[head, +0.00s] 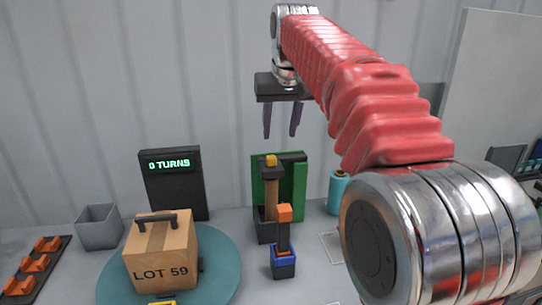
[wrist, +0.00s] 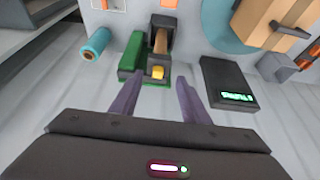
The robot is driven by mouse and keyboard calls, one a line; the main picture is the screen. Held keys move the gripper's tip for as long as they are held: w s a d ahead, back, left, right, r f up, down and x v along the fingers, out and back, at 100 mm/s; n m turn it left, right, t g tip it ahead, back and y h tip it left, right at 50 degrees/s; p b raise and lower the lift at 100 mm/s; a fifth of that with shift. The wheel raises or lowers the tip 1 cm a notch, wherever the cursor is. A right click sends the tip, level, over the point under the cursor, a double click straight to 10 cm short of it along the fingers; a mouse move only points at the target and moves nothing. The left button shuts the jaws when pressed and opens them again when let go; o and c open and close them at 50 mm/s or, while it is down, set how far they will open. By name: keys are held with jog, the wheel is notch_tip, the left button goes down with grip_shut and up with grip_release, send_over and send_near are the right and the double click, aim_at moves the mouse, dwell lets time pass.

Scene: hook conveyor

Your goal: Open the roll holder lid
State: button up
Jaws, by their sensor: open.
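The roll holder (head: 295,185) is a green-backed stand with dark parts and a brown upright piece in front. A dark cap with a yellow knob (head: 271,160) tops it, and I take this for the lid; it looks closed, though I cannot be sure. In the wrist view the green stand (wrist: 130,57) and yellow knob (wrist: 157,72) lie just beyond my fingertips. My gripper (head: 281,133) is open and empty, pointing down above the holder, apart from it. Its two purple fingers show in the wrist view (wrist: 160,82), with the knob between their lines.
A LOT 59 carton (head: 160,255) sits on a teal turntable (head: 220,270), with a "0 TURNS" display (head: 174,185) behind. A blue block with an orange-topped handle (head: 284,262) stands before the holder. A teal roll (head: 338,192) is right; a grey bin (head: 99,227) is left.

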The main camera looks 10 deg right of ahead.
aim_at(271, 157)
jog(key=w, duration=0.5)
jog(key=shift+w+f, duration=0.1)
jog(key=shift+w, duration=0.05)
jog(key=x, duration=1.4)
jog(key=shift+c, duration=0.7)
grip_shut()
